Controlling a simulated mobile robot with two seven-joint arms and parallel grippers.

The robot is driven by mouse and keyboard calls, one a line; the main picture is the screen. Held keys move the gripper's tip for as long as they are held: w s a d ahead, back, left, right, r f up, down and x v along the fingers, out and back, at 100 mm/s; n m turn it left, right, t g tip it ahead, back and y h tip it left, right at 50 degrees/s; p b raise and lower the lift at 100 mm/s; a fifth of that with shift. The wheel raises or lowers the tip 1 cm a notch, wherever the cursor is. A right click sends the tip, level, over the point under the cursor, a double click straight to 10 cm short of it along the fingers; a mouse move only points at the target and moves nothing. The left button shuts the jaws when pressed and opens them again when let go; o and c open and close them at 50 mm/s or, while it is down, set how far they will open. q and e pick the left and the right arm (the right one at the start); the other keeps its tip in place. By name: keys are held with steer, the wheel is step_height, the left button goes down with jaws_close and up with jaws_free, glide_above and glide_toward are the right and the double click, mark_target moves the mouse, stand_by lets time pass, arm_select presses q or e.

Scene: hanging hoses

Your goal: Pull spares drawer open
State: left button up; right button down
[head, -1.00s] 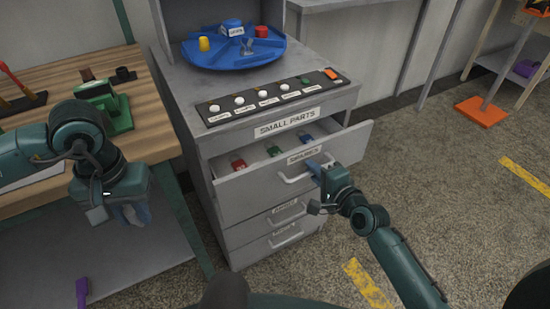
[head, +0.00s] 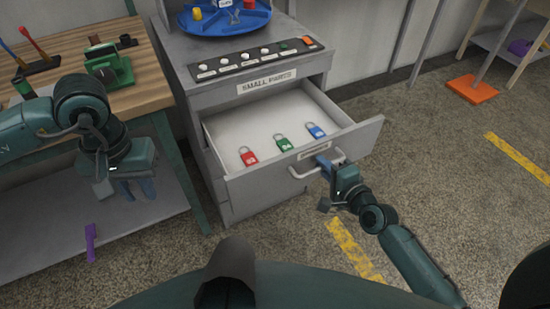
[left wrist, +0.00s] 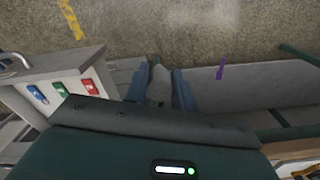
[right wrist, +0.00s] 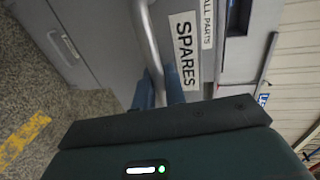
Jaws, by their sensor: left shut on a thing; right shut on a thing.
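The spares drawer (head: 265,195) of the grey cabinet stands well out, its interior open to view. Red (head: 248,157), green (head: 284,143) and blue (head: 316,131) padlocks lie in it. My right gripper (head: 325,163) is shut on the drawer's bar handle (head: 300,172). In the right wrist view, the handle (right wrist: 147,40) runs between the blue fingers beside the SPARES label (right wrist: 184,50). My left gripper (head: 140,188) hangs left of the drawer, shut on a small grey thing (left wrist: 159,86), mostly hidden between its fingers.
A wooden workbench (head: 150,90) with a green device (head: 108,66) stands at the left. A button panel (head: 250,58) and a blue round tray (head: 215,28) are on the cabinet top. The floor (head: 430,190) right of the drawer is clear.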

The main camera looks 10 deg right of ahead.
arm_select(q)
steer(key=shift+s, duration=0.1)
arm_select(e)
steer(key=shift+s, duration=0.2)
steer(key=c, duration=1.6)
jaws_free()
steer(key=shift+o, duration=0.2)
steer(key=shift+d, duration=0.1)
arm_select(q)
steer(key=shift+r+p, duration=0.5)
steer(key=shift+r, duration=0.05)
arm_select(e)
steer(key=v, duration=1.2)
